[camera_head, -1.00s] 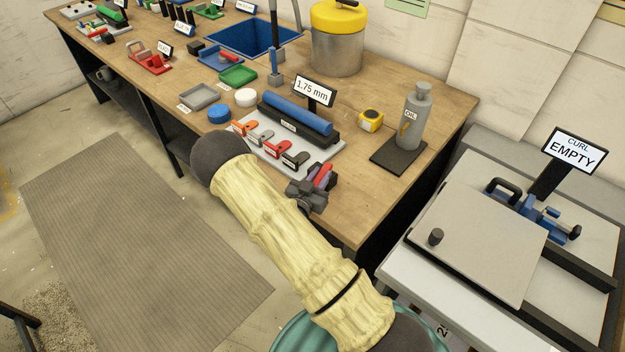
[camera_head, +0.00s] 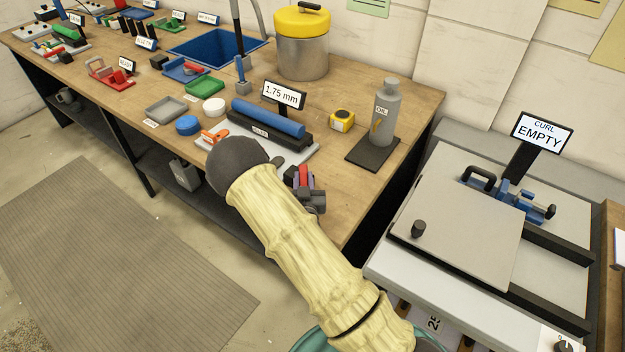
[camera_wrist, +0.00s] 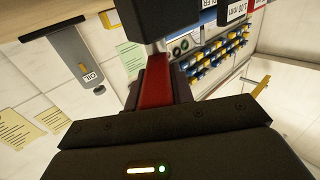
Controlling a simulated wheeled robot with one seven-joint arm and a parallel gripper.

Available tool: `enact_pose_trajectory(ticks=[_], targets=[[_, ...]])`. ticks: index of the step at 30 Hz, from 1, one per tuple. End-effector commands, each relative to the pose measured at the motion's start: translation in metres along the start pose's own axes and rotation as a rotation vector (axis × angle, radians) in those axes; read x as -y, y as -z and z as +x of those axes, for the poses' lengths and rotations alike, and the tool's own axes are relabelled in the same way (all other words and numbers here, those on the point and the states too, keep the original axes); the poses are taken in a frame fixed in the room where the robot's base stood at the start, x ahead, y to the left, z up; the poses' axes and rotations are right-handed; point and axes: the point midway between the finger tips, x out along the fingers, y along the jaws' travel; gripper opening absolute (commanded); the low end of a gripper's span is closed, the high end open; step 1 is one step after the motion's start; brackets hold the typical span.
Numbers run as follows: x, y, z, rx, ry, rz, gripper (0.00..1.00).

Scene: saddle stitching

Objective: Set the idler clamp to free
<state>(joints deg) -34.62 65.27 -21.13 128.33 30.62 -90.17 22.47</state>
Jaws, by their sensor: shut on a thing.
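An orange lever (camera_head: 214,136) shows on the grey plate (camera_head: 298,156) below the blue roller (camera_head: 268,117). My arm hides the plate's other levers.
An oil can (camera_head: 385,115) stands on a dark mat (camera_head: 366,158) behind my gripper. A yellow tape measure (camera_head: 341,121) lies beside it.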

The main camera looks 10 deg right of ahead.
Motion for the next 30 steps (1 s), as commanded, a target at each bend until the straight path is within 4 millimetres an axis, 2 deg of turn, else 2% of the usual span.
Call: enact_pose_trajectory(ticks=[15, 16, 19, 30], targets=[[0.0039, 0.002, -0.0001, -0.004, 0.023, -0.001, 0.0], [0.0039, 0.002, -0.0001, -0.004, 0.023, -0.001, 0.26], [0.004, 0.0017, -0.0002, -0.003, 0.023, 0.0, 0.45], [0.0041, -0.0002, -0.0036, 0.0, 0.023, 0.0, 0.45]])
